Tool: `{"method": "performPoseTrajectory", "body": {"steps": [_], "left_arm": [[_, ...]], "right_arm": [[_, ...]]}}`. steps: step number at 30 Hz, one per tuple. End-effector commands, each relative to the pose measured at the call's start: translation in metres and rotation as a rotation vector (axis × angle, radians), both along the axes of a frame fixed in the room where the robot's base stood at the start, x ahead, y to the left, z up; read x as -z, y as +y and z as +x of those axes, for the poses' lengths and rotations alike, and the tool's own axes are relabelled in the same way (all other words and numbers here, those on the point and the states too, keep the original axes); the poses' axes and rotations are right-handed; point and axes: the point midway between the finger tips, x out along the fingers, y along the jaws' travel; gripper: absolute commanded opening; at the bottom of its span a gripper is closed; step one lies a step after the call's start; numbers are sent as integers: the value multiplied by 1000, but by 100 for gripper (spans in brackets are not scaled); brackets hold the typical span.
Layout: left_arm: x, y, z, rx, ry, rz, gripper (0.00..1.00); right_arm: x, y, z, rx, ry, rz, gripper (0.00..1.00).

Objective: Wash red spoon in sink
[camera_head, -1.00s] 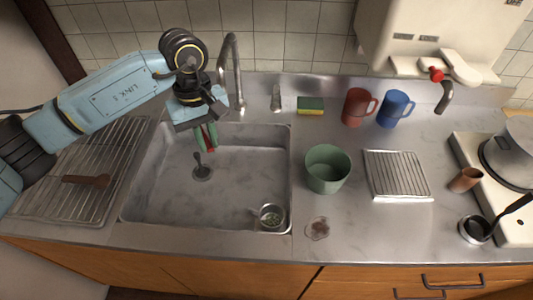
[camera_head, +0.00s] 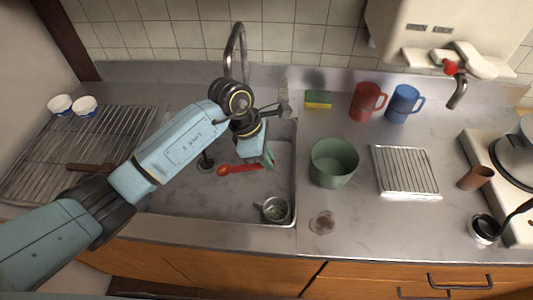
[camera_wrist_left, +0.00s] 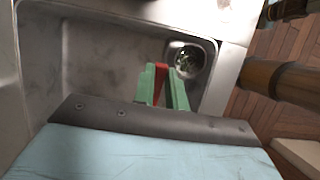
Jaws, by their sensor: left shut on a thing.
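The red spoon (camera_head: 238,169) is over the sink basin (camera_head: 200,205) in the head view, lying roughly level with its bowl end toward the left. My left gripper (camera_head: 269,158) is shut on the spoon near its right end. In the left wrist view the green fingertips (camera_wrist_left: 162,90) have the red spoon (camera_wrist_left: 160,78) between them; most of the spoon is hidden there. The curved metal faucet (camera_head: 238,45) stands behind the sink, partly behind my left arm. I cannot tell whether water runs. My right gripper is not in view.
A strainer cup (camera_head: 275,209) sits in the sink's front right corner. A green bowl (camera_head: 334,162) stands right of the sink. A sponge (camera_head: 318,100), a red mug (camera_head: 366,102) and a blue mug (camera_head: 403,104) stand behind. A wire rack (camera_head: 50,155) lies left.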

Motion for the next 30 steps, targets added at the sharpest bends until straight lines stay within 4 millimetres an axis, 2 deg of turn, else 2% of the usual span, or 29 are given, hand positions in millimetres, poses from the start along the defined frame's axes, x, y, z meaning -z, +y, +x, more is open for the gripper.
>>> {"method": "performPoseTrajectory", "body": {"steps": [1,11,30], "left_arm": [[8,0,-1,0,2,-1,0],[38,0,0,2,2,0,0],[96,1,0,2,0,2,0]], "right_arm": [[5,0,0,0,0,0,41],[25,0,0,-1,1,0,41],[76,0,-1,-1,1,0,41]]}}
